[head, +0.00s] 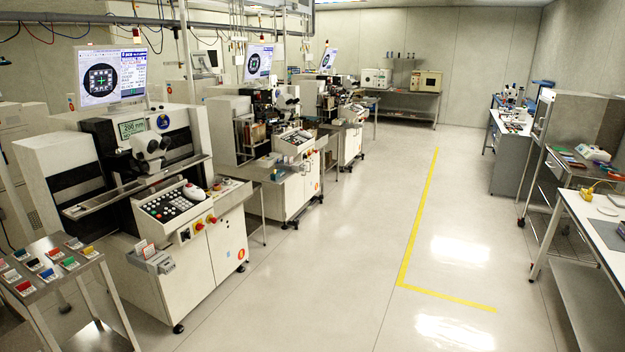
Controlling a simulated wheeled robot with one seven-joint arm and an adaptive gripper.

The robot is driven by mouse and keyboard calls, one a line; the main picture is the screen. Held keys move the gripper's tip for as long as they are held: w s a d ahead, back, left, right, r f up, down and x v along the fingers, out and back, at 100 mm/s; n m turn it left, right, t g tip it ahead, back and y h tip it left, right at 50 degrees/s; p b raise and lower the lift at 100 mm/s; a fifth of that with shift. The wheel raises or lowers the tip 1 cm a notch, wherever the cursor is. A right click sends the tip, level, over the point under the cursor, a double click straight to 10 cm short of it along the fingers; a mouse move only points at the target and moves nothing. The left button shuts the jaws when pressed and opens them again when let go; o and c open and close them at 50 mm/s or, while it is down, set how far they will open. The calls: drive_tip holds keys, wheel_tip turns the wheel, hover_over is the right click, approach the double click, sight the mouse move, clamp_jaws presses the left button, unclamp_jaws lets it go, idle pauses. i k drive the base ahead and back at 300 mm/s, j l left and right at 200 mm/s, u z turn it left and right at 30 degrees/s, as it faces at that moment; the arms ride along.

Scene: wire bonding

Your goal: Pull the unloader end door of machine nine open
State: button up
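Three wire bonding machines stand in a row along the left side in the head view. The nearest machine (205,248) is white with a dark centre, a microscope and a sloped key panel. A second machine (300,190) stands behind it, and a third machine (350,140) is farther back. I cannot read a number that marks any of them as machine nine. Pale rounded housings flank the nearest machine's centre, but I cannot tell which part is an unloader end door. My gripper is not in view.
A steel side table (40,262) with several coloured blocks stands at the near left. Benches line the right side, the nearest a white-edged bench (583,222). A back bench (408,93) holds boxy equipment. The middle floor (340,250) is clear, with a yellow line (420,216).

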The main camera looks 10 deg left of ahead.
sight(311, 182)
drive_tip(key=i, duration=1.35)
drive_tip(key=i+l, duration=0.1)
drive_tip(key=i, duration=1.25)
drive_tip(key=i+l, duration=0.1)
drive_tip(key=i, duration=2.65)
drive_tip(key=i+u, duration=0.5)
drive_tip(key=i+l+u, duration=0.25)
drive_tip(key=u, duration=0.2)
drive_tip(key=i+l+u, duration=0.35)
drive_tip(key=u, duration=0.15)
drive_tip(key=i+l+u, duration=0.25)
drive_tip(key=l+u, duration=0.2)
drive_tip(key=i+l+u, duration=0.15)
drive_tip(key=l+u, duration=0.8)
drive_tip(key=l, duration=0.2)
drive_tip(key=i, duration=0.05)
